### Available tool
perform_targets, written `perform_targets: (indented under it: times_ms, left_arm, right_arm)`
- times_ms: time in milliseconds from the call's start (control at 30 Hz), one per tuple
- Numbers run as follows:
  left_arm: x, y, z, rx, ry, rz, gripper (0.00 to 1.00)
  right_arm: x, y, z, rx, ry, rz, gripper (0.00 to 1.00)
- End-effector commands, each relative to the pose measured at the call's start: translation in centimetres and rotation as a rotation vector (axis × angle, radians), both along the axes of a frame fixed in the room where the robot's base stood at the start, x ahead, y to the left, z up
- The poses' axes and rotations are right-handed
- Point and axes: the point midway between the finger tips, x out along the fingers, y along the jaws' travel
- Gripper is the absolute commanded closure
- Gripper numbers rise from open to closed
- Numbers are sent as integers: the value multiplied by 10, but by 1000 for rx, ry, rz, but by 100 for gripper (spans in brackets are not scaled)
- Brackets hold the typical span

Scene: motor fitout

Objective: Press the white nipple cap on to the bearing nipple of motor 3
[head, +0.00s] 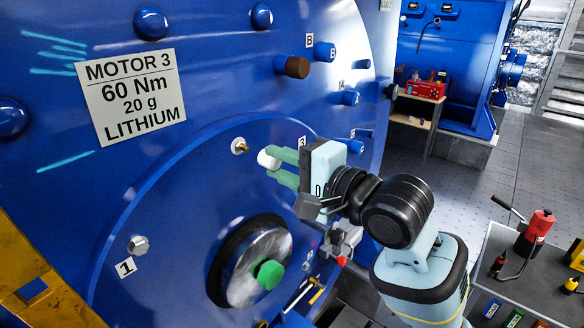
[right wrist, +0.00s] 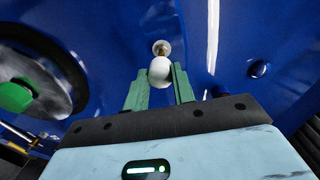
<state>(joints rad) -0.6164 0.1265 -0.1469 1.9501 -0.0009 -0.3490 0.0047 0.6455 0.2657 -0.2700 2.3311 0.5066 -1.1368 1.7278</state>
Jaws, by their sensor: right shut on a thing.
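The white nipple cap (head: 267,158) is held between the green fingers of my right gripper (head: 277,163), which is shut on it. In the right wrist view the cap (right wrist: 160,71) sits between the fingertips. The brass bearing nipple (head: 240,146) of motor 3 stands out from the blue motor face, just left of and above the cap in the head view. In the right wrist view the nipple (right wrist: 161,48) is right beyond the cap, partly hidden by it. The head view shows a small gap between them. My left gripper is not in view.
The motor's label plate (head: 131,97) reads MOTOR 3, 60 Nm, 20 g, LITHIUM. The shaft with a green end (head: 269,274) lies below the nipple. A bolt (head: 138,245) marked 1 is at lower left. A grey cart (head: 510,270) with tools stands at right.

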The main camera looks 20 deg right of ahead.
Motion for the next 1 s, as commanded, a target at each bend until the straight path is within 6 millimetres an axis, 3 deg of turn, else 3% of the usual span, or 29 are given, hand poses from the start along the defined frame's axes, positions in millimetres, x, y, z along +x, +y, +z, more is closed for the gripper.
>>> perform_targets:
  times_ms: [333,1000]
  left_arm:
    - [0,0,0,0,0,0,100]
    - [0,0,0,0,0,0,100]
  right_arm:
    - [19,12,0,1,0,0,96]
    - [22,14,0,1,-1,0,96]
